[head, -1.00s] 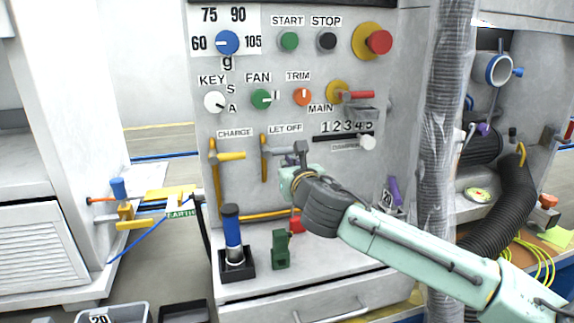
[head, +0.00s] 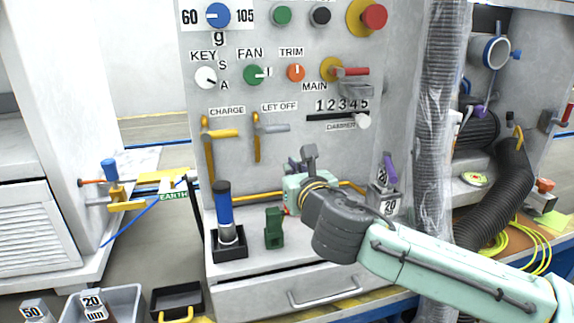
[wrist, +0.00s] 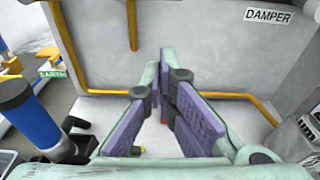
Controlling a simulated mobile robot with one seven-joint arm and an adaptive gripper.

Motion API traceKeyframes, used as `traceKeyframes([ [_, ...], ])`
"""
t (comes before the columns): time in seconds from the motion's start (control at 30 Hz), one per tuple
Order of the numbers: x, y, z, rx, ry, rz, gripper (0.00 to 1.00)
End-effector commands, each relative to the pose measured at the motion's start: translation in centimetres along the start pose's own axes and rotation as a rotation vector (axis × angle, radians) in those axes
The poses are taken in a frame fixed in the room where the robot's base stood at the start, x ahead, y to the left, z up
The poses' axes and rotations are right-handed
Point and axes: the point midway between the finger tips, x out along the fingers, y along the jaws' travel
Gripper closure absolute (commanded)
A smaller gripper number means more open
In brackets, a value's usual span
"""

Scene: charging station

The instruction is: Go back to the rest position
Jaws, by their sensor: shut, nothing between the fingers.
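My gripper (wrist: 163,100) is shut and empty in the wrist view, its purple-padded fingers close together above the white ledge. In the head view the pale green gripper body (head: 293,190) shows low in front of the control panel (head: 230,160), partly hidden behind my dark wrist. It is below the LET OFF lever (head: 270,128) and right of the green block (head: 274,228). The fingertips are hidden in the head view.
A yellow pipe (wrist: 100,92) runs along the panel base. A plastic-wrapped column (head: 434,130) stands right. Bins sit at lower left.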

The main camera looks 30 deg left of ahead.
Motion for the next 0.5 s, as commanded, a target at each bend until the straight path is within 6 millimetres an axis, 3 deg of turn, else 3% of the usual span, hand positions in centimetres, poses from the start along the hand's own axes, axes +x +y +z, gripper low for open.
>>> traceKeyframes([
  [0.3,-0.7,0.0,-0.1,0.000,0.002,0.001,1.00],
  [0.4,-0.7,2.4,1.1,0.054,-0.032,0.060,1.00],
  [0.47,-0.8,4.9,2.4,0.121,-0.067,0.127,1.00],
  [0.5,-1.1,7.1,3.6,0.182,-0.095,0.188,1.00],
])
